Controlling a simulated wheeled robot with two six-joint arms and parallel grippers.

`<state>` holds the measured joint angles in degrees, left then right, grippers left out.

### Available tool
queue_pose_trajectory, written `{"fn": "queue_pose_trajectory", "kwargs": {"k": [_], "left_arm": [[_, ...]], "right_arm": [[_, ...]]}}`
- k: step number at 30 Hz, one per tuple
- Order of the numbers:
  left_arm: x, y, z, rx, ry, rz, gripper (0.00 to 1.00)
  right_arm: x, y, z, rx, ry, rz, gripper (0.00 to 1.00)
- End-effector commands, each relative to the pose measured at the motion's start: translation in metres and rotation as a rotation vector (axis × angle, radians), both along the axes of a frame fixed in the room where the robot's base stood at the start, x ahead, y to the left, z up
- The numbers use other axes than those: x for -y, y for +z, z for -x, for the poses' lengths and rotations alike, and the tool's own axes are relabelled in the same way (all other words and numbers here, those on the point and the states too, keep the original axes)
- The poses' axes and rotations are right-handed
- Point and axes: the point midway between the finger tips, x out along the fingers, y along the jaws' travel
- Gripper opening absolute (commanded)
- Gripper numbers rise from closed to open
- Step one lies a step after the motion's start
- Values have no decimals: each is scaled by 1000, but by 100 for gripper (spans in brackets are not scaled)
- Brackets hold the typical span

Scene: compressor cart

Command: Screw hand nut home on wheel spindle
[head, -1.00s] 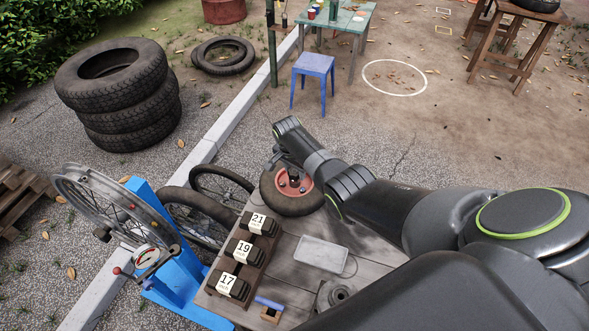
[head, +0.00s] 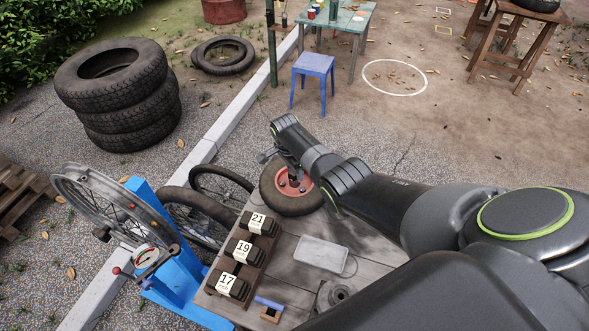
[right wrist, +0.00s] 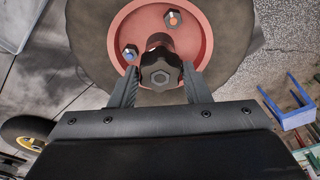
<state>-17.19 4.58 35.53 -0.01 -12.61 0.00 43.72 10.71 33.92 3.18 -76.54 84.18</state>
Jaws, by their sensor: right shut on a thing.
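The wheel has a red hub and a black tyre (head: 291,201) and stands at the far edge of the wooden bench top. It also fills the top of the right wrist view, where its red hub (right wrist: 205,38) carries bolts. A black lobed hand nut (right wrist: 161,70) is in front of the hub centre, in line with the spindle, which is mostly hidden behind it. My right gripper (right wrist: 160,82) is shut on the hand nut, one finger on each side. The gap between nut and hub cannot be judged. My left gripper is not in view.
The bench (head: 283,262) holds a grey box (head: 321,252), numbered blocks (head: 244,251) and a round metal fitting (head: 340,293). A blue stand with a spoked rim (head: 103,205) is at left. Stacked tyres (head: 118,95) and a blue stool (head: 313,68) stand beyond.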

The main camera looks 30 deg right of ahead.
Motion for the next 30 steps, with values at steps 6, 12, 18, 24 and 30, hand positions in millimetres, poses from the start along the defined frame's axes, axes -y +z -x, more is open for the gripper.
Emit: {"fn": "queue_pose_trajectory", "kwargs": {"k": [6, 12, 18, 24, 30], "left_arm": [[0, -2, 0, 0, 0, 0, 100], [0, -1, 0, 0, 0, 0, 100], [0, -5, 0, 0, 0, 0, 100], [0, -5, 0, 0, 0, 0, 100], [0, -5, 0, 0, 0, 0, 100]], "right_arm": [[-1, -1, 1, -3, -86, -1, 17], [0, -1, 1, -3, -87, -1, 17], [0, -1, 0, -3, -222, -1, 17], [0, -1, 1, -3, -287, -1, 17], [0, -1, 1, -3, -290, -1, 17]]}}
